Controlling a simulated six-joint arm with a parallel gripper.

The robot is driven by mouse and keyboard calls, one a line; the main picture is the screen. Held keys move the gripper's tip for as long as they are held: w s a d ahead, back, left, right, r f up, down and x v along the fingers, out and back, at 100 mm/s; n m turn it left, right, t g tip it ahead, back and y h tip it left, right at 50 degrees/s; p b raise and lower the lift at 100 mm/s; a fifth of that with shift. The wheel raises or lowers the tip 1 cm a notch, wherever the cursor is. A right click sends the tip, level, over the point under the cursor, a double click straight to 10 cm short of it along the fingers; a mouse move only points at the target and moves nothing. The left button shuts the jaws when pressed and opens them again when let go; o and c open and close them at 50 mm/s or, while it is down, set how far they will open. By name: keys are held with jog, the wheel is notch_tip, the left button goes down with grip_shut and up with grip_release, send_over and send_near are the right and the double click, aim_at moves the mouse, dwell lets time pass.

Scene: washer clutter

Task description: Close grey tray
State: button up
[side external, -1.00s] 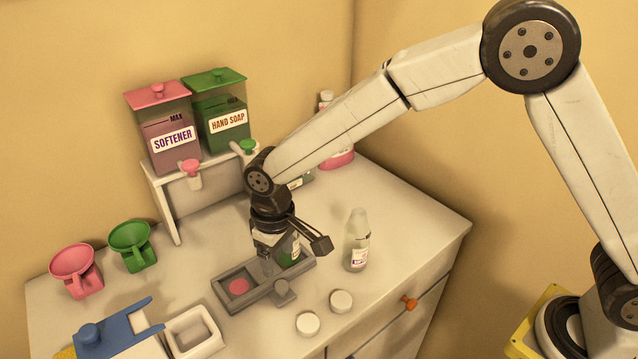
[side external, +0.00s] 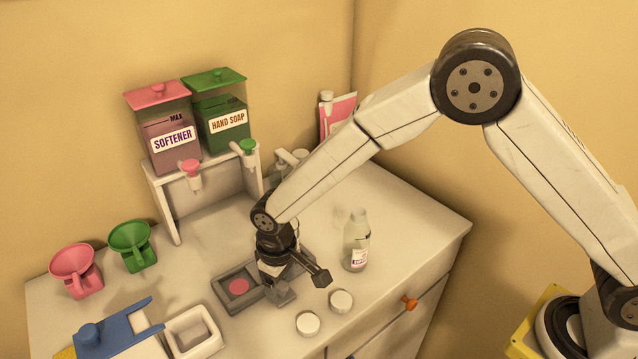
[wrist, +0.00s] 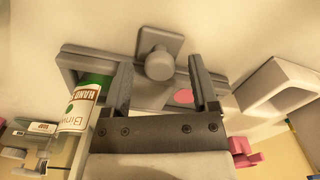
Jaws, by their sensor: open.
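The grey tray (side external: 219,288) lies on the counter top, with a pink round patch (side external: 238,286) at its left end. It also shows in the wrist view (wrist: 70,62), with a grey sliding lid and knob (wrist: 158,65). My gripper (wrist: 158,78) is open, with one finger on each side of the knob. I see gaps beside the knob, so it is not gripped. In the side view my gripper (side external: 280,286) is low over the tray and hides much of it.
A clear bottle (side external: 357,240) stands to the right of the tray. Two white caps (side external: 308,323) lie in front. A white container (side external: 193,331) and a blue-handled item (side external: 105,335) are at front left. The dispenser stand (side external: 165,200) is behind.

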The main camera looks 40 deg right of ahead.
grip_shut()
dwell(0.3)
dwell(1.2)
